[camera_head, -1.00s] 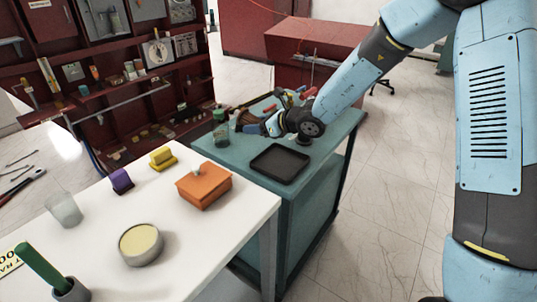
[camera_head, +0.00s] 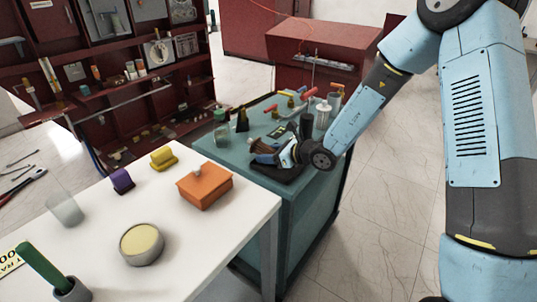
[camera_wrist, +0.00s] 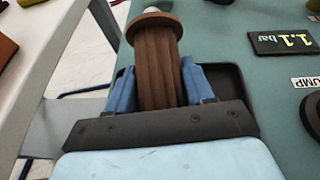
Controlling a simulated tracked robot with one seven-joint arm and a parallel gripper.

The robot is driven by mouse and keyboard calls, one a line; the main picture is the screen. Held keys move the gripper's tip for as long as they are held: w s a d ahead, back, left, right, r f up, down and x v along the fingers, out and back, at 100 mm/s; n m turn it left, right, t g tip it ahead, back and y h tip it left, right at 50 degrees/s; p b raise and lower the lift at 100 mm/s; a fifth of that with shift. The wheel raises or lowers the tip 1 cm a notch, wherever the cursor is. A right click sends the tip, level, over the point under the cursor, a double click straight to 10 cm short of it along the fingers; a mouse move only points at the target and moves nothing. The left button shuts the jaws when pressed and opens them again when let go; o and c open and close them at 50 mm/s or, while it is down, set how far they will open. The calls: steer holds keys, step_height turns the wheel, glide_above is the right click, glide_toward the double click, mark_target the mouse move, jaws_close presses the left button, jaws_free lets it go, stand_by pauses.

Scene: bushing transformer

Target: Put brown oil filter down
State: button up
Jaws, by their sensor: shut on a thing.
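The brown oil filter (camera_wrist: 157,60) is a ribbed brown cylinder with a wider round cap. It is between the two blue fingers of my gripper (camera_wrist: 157,85), which is shut on it. In the head view my gripper (camera_head: 268,152) is over the black tray (camera_head: 281,172) on the teal cabinet, and the arm hides much of the tray. In the wrist view the dark tray (camera_wrist: 226,78) shows behind and beside the filter. I cannot tell whether the filter touches the tray.
The teal cabinet top (camera_head: 237,158) also carries a green-capped jar (camera_head: 221,130), a dark bottle (camera_head: 242,120) and several tools behind my gripper. The white table (camera_head: 190,225) in front holds an orange box (camera_head: 204,186). A 1.1 bar plate (camera_wrist: 284,41) lies right of the tray.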

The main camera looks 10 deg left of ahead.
steer(key=o, duration=1.3)
steer(key=shift+f, duration=0.1)
steer(key=shift+c, duration=0.2)
steer(key=v, duration=0.9)
steer(key=w+v, duration=0.1)
steer(key=v, duration=0.3)
steer(key=shift+s+d, duration=0.2)
steer(key=shift+d, duration=0.35)
steer(key=s+d+r+n+g+h, duration=0.2)
steer(key=s+d+r+n+h, duration=0.5)
steer(key=s+d+r+n, duration=0.8)
steer(key=shift+s+d+r+n, duration=0.3)
steer(key=shift+s+r+n, duration=0.4)
steer(key=shift+n, duration=0.4)
steer(key=s+d+r+n+t+h, duration=0.1)
steer(key=s+d+r+h, duration=0.1)
steer(key=d, duration=0.2)
steer(key=s+d+r+n+t+h, duration=0.1)
steer(key=s+d+r+h, duration=0.1)
steer(key=d, duration=0.2)
steer(key=s+d+r+n+t+h, duration=0.1)
steer(key=s+d+r+n, duration=0.1)
steer(key=d, duration=0.3)
steer(key=shift+s+r+h, duration=0.25)
steer(key=shift+h, duration=0.15)
